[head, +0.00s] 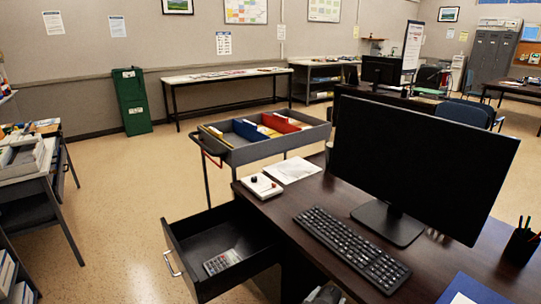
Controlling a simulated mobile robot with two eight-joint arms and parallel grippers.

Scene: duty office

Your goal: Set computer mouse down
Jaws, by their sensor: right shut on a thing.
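My right gripper (325,294) shows only in part at the bottom edge of the head view, by the front edge of the dark desk (290,205). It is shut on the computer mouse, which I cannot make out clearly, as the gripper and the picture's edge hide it. I cannot tell whether the mouse touches the desk. My left gripper is not in view.
A black keyboard (352,248) and a large monitor (420,160) stand on the desk. A pen cup (521,246) and blue folder (470,291) are at right. An open drawer (190,236) holds a calculator (222,262). A cart (265,148) stands behind.

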